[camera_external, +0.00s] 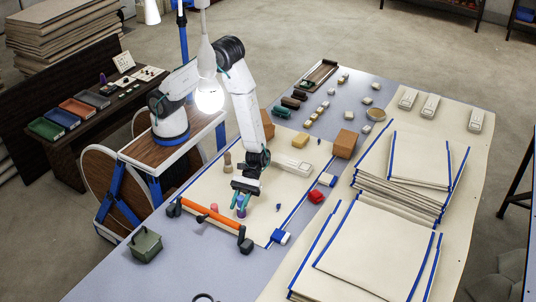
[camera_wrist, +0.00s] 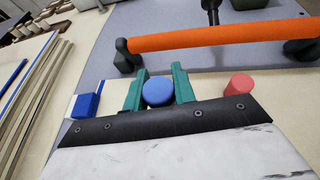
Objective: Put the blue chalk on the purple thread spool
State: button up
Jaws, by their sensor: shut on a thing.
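My gripper (camera_external: 242,192) points down over the cream cloth near the orange-handled bar. Its green fingers (camera_wrist: 158,90) are shut on a round blue piece (camera_wrist: 158,91), which looks like the blue chalk. In the external view, a bluish-purple upright piece (camera_external: 241,209) shows at and just below the fingertips. It seems to include the purple thread spool, but I cannot tell where chalk ends and spool begins, or whether they touch. In the wrist view the blue top hides whatever is beneath it.
A pink-red cylinder (camera_wrist: 239,86) stands close beside the fingers. The orange bar (camera_external: 210,214) lies just beyond it. A blue block (camera_wrist: 87,104) is on the other side. A green box (camera_external: 146,245) is front left.

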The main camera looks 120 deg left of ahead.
jog(key=o, duration=1)
jog(key=shift+f, duration=0.1)
